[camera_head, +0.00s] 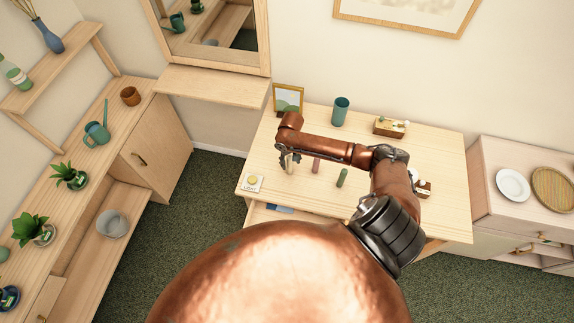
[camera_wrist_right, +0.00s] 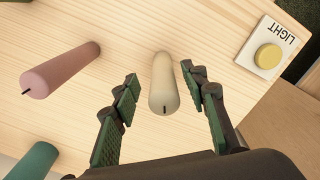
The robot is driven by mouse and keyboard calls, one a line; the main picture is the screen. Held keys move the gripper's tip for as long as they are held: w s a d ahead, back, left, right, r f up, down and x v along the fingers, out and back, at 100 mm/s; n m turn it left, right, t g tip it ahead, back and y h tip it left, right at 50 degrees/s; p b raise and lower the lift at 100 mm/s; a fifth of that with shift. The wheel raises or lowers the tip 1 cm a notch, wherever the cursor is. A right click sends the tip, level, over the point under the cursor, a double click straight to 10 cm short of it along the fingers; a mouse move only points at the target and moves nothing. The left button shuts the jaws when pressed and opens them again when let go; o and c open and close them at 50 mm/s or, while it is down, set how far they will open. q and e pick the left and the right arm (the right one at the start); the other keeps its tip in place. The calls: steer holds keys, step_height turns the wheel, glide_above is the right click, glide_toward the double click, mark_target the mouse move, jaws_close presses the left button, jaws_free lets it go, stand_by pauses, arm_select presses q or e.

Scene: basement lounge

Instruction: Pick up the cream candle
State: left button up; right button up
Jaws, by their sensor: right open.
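The cream candle (camera_wrist_right: 163,88) stands upright on the light wooden desk (camera_wrist_right: 125,22), its dark wick facing the right wrist camera. My right gripper (camera_wrist_right: 164,82) is open, with one green-padded finger on each side of the candle and a visible gap to each. In the head view my right gripper (camera_head: 287,158) points down at the left part of the desk, and the pale candle (camera_head: 291,165) shows partly between its fingers. My left gripper is not in view.
A pink candle (camera_wrist_right: 60,72) and a green candle (camera_wrist_right: 36,160) stand beside it. A light-switch plate (camera_head: 252,182) lies at the desk's left edge. A teal cup (camera_head: 340,111), a picture frame (camera_head: 288,97) and a wooden box (camera_head: 390,128) stand at the back.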

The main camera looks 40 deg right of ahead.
mark_target(290, 168)
step_height(290, 168, down, 6)
steer(key=shift+a+r+p, duration=0.15)
steer(key=shift+p, duration=0.35)
steer(key=shift+s, duration=0.1)
steer(key=shift+c, duration=0.6)
jaws_close()
